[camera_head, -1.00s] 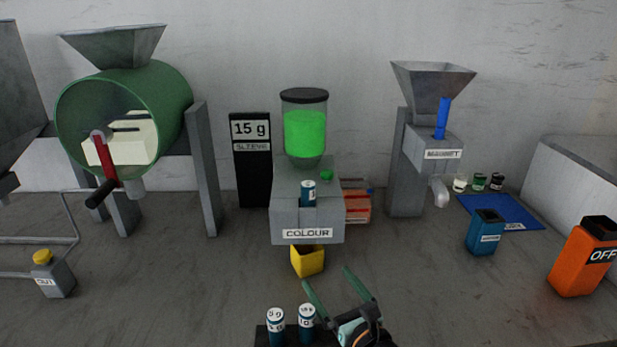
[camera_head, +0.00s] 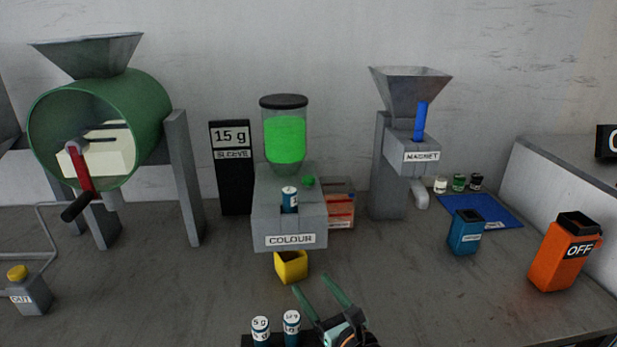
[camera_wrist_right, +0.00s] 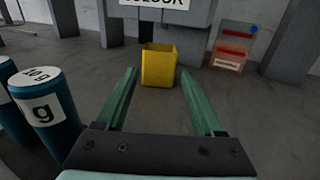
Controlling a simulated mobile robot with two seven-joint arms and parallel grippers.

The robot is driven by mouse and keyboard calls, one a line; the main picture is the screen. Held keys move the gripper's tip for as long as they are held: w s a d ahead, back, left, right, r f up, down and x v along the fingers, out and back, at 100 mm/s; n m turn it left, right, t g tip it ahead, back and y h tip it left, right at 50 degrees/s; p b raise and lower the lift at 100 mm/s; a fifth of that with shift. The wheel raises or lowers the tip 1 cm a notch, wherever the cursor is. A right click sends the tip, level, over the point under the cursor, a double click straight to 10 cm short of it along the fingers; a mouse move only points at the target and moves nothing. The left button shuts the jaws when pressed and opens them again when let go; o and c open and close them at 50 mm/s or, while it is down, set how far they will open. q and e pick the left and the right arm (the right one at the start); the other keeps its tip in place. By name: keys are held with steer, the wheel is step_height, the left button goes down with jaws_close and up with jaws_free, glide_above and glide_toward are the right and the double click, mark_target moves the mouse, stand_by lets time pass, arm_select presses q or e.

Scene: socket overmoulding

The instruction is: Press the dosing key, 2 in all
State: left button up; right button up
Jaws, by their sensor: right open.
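The COLOUR doser (camera_head: 267,222) is a grey block with a clear hopper (camera_head: 285,135) of green granules on top. A small green key (camera_head: 309,181) sits on top of the block at the right. A blue cartridge with a white label (camera_head: 289,200) stands in the block's front slot. A yellow cup (camera_head: 291,266) stands below the doser's front; it also shows in the right wrist view (camera_wrist_right: 159,66). My right gripper (camera_head: 311,284) is open and empty, low in front of the yellow cup and well short of the key. My left gripper is out of view.
Two blue cartridges (camera_head: 260,330) stand at the front, left of my right gripper. A black "15 g SLEEVE" sign (camera_head: 233,180) stands behind left. A clear red-labelled box (camera_head: 340,210) is right of the doser. The MAGNET unit (camera_head: 390,190) and orange OFF container (camera_head: 560,262) are further right.

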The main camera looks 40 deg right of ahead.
jaws_close()
stand_by(0.3)
stand_by(1.0)
